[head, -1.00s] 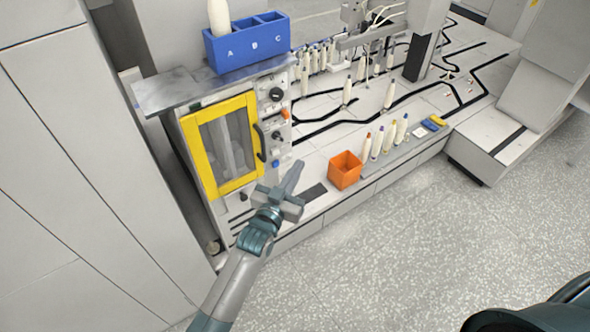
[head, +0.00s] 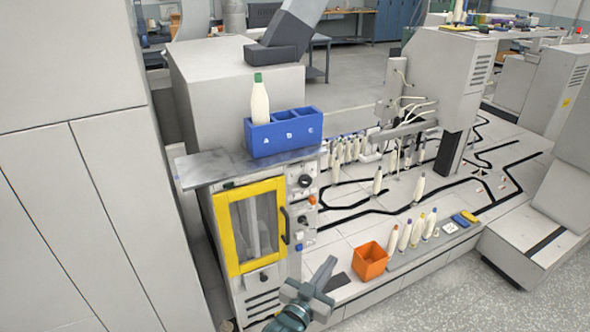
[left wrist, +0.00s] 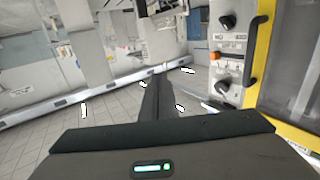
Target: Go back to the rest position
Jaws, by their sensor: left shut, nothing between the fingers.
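My left gripper (head: 325,272) is at the bottom of the head view, shut and empty, in front of the machine with the yellow-framed door. Its closed fingers (left wrist: 156,100) also show in the left wrist view, apart from anything else. The blue tray (head: 285,137) marked with letters stands on the grey shelf (head: 205,167) on top of that machine. A cream bobbin with a green top (head: 259,100) stands upright in its left compartment; the other compartments look empty. My right gripper is not in view.
The yellow-framed door (head: 226,240) is shut, with knobs (head: 305,181) beside it. An orange box (head: 370,262) and several bobbins (head: 404,236) stand along the platform's front edge. A tall grey cabinet (head: 90,180) is at the left. The floor at the lower right (head: 450,300) is clear.

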